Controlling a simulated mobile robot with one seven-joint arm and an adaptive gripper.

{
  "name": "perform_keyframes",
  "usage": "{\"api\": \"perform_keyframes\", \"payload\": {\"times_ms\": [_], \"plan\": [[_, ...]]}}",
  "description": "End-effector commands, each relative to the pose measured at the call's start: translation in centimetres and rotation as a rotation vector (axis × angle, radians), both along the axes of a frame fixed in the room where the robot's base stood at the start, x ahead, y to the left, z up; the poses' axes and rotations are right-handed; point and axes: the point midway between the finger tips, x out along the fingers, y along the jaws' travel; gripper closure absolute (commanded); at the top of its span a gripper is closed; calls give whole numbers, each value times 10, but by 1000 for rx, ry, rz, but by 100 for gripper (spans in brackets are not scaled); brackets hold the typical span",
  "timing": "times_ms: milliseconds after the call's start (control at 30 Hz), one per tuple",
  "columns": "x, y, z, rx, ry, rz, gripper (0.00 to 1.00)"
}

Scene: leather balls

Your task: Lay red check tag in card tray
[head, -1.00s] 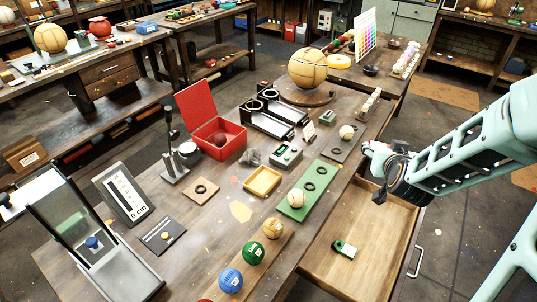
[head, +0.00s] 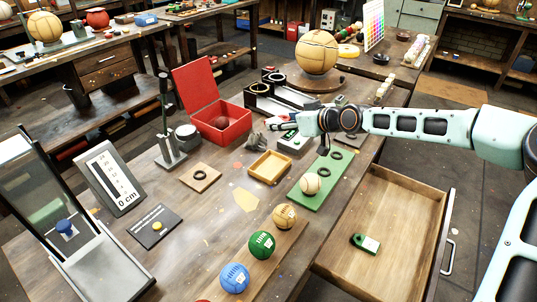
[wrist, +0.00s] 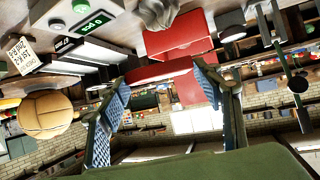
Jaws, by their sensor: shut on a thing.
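My gripper (wrist: 164,76) is shut on a flat red piece, the red check tag (wrist: 160,72), which spans between the two blue finger pads in the wrist view. In the head view my gripper (head: 284,124) is above the workbench, next to the grey-green meter, and the tag is too small to make out there. A shallow yellow-wood tray (head: 256,163), which looks like the card tray, lies on the bench nearer the camera than my gripper. The tray looks empty and is apart from my gripper.
An open red box (head: 237,133) with a dark ball stands left of my gripper. The green board (head: 305,196) with a pale ball lies right of the tray. A green tag (head: 366,243) lies in the open drawer (head: 400,210). A large ball (head: 316,52) stands behind.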

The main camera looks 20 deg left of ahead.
Motion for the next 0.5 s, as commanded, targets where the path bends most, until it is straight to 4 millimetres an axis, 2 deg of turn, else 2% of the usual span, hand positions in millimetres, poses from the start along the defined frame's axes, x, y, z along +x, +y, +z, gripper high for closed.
{"api": "perform_keyframes", "payload": {"times_ms": [33, 300, 400, 500], "plan": [[7, 1, -7, 7, 2, 8, 57], [28, -1, -9, 1, 1, 37, 57], [26, 5, -12, -2, 1, 41, 57], [16, 20, -20, -6, -1, 47, 57]]}}
